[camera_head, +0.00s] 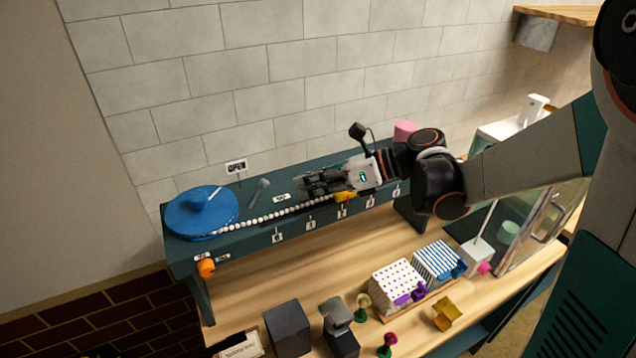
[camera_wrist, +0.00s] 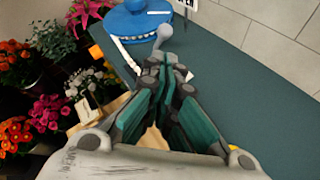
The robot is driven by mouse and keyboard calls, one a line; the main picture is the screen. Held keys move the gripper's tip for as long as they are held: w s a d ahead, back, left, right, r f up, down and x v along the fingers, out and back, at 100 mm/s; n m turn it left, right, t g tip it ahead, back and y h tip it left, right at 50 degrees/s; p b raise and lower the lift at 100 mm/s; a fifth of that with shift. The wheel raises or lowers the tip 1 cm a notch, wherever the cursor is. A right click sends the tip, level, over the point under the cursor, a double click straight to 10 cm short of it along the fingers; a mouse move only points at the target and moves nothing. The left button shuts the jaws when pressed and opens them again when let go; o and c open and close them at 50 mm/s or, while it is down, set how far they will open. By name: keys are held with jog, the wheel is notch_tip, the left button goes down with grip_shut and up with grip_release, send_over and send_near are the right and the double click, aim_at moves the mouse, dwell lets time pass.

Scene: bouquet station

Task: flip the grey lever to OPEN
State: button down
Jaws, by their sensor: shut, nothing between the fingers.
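The grey lever (camera_head: 260,188) stands on the dark green shelf, tilted, with a rounded knob at its upper end. In the wrist view the lever (camera_wrist: 162,34) shows just beyond my fingertips. A white sign reading OPEN (camera_head: 236,166) is by the wall behind the lever, a little to its left; part of it shows in the wrist view (camera_wrist: 187,4). My gripper (camera_head: 301,184) is shut and empty, above the shelf to the right of the lever, pointing left toward it. In the wrist view its fingertips (camera_wrist: 168,66) are apart from the lever.
A blue round turntable-like piece (camera_head: 190,222) stands left of the lever. A string of white beads (camera_head: 262,217) runs along the shelf's front. A small label (camera_head: 281,198) lies between lever and gripper. Striped and dotted boxes (camera_head: 438,260) stand on the wooden table below. Flowers (camera_wrist: 45,112) are at left.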

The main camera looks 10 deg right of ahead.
send_near(257, 195)
jog(key=a+f, duration=0.1)
jog(key=w+a+f, duration=0.1)
jog(key=shift+w+a+f, duration=0.1)
jog(key=shift+a+f, duration=0.2)
jog(key=shift+f, duration=0.05)
jog(key=shift+r, duration=0.1)
jog(key=shift+a+r+h, duration=0.15)
jog(key=shift+r+h, duration=0.05)
jog(key=shift+h, duration=0.1)
